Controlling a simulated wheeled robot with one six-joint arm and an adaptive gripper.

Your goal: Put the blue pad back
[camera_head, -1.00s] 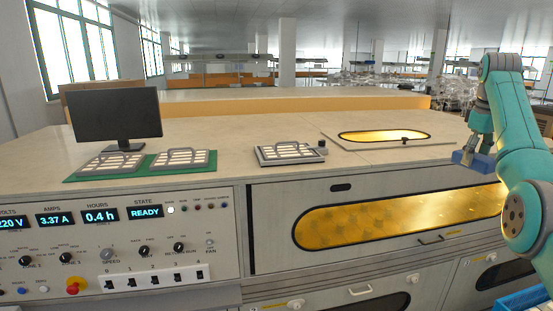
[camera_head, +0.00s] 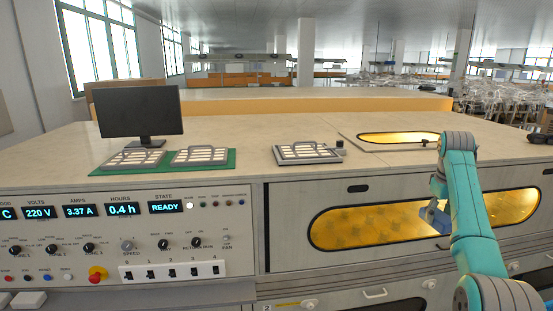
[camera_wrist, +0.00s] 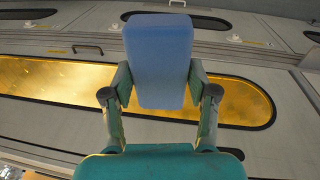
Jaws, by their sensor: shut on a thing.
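The blue pad (camera_wrist: 158,60) is a smooth blue block, and it shows large in the wrist view between the two fingers. My gripper (camera_wrist: 160,85) is shut on it. In the head view the pad (camera_head: 432,213) is a small blue patch at the left side of my teal arm, in front of the cabinet's lit oval window. My gripper (camera_head: 440,207) is mostly hidden there by my arm. The pad appears held clear of the cabinet front, though the exact gap cannot be told.
The cabinet front has a yellow-lit window (camera_head: 370,228) and a control panel (camera_head: 120,240). On the top stand a monitor (camera_head: 140,112), a green mat (camera_head: 231,160) with two trays, another tray (camera_head: 307,153) and a lit hatch (camera_head: 398,138). The countertop (camera_head: 250,135) between them is clear.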

